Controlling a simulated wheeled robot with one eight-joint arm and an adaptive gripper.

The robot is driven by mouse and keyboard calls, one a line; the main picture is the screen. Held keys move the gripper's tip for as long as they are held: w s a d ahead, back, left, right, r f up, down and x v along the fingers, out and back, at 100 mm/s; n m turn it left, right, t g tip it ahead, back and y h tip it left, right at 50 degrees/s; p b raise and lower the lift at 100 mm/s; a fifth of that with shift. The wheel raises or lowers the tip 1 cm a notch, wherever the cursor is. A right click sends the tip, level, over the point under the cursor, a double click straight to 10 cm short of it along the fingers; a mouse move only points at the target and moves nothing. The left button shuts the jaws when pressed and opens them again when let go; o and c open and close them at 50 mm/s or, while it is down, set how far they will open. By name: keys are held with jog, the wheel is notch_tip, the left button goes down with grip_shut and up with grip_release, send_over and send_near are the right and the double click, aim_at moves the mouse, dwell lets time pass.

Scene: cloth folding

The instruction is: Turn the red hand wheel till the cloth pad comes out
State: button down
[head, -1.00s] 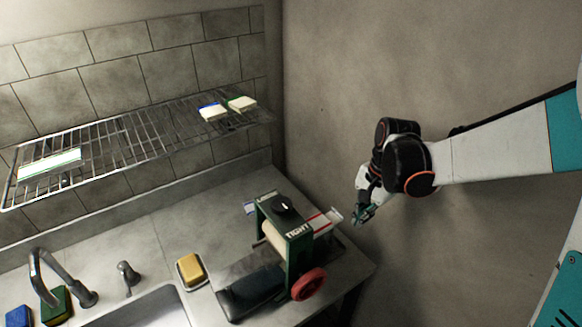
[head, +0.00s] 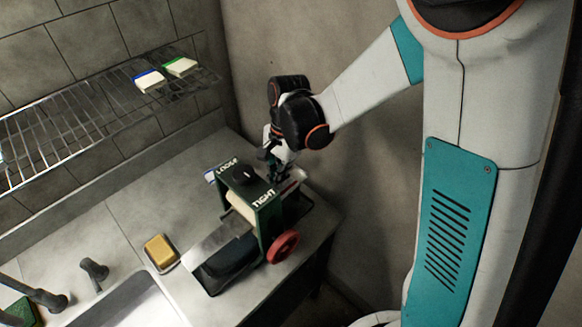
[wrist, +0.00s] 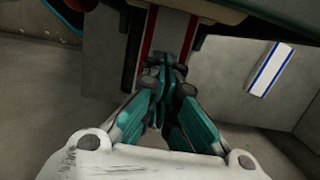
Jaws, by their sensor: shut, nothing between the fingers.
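The green wringer (head: 262,212) stands on the counter, with a black knob marked LOOSE and TIGHT on top. Its red hand wheel (head: 283,247) is on the lower right side, clear of my gripper. A white cloth pad with red stripes (head: 292,186) sticks out from the wringer's far side; the rest is hidden. In the wrist view the striped pad (wrist: 170,36) lies just beyond my fingertips. My gripper (head: 276,172) is shut and empty, close to the pad; I cannot tell whether they touch. The fingertips meet in the wrist view (wrist: 166,70).
A white blue-striped cloth (wrist: 268,70) lies behind the wringer. A yellow sponge (head: 160,250) sits on a dish left of the wringer, near the sink (head: 125,305). The wire rack (head: 85,120) on the wall holds folded cloths. The counter (head: 130,215) behind the sponge is clear.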

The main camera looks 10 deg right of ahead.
jog(key=shift+s+a+f+b, duration=0.25)
jog(key=shift+s+a+f, duration=0.15)
jog(key=shift+a, duration=0.1)
jog(key=shift+s+a+f+b, duration=0.25)
jog(key=shift+s+a, duration=0.1)
jog(key=shift+a, duration=0.15)
jog(key=shift+w+f, duration=0.1)
jog(key=shift+f, duration=0.05)
jog(key=shift+d, duration=0.1)
jog(key=shift+s, duration=0.2)
jog(key=shift+w+d, duration=0.4)
jog(key=shift+d, duration=0.25)
jog(key=shift+w+d, duration=0.4)
jog(key=shift+d, duration=0.25)
jog(key=shift+w+r, duration=0.3)
jog(key=shift+r, duration=0.3)
jog(key=shift+d, duration=0.15)
